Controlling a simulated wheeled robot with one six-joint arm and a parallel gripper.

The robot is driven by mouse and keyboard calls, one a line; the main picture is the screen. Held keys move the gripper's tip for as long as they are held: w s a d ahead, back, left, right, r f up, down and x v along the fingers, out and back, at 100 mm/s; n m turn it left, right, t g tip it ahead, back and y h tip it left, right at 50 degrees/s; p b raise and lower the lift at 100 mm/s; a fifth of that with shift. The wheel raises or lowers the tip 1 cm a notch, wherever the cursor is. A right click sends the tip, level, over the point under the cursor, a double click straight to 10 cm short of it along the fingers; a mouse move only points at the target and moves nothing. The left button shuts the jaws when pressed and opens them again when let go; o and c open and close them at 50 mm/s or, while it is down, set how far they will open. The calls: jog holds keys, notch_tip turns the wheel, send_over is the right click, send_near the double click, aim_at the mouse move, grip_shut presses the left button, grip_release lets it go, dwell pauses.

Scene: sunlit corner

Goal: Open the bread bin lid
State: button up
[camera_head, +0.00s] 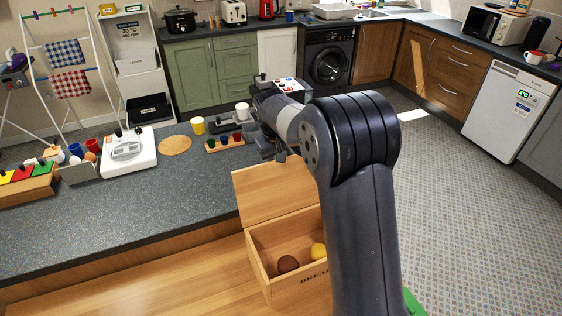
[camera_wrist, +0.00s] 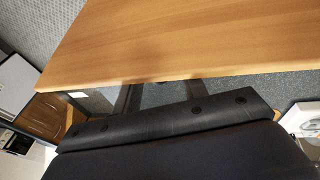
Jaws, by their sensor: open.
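A dark brown roll and a yellow one lie in the bin. My gripper (camera_head: 279,152) is at the lid's upper edge, partly hidden behind my arm. In the wrist view the lid (camera_wrist: 190,40) fills the upper part, and my open gripper (camera_wrist: 158,94) has its fingers at the lid's edge. I cannot tell whether they touch it.
Tiled floor lies to the right.

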jog(key=b+v, duration=0.1)
jog(key=v, duration=0.8)
jog(key=shift+r+b, duration=0.1)
jog(key=shift+b, duration=0.2)
jog(key=shift+s, duration=0.1)
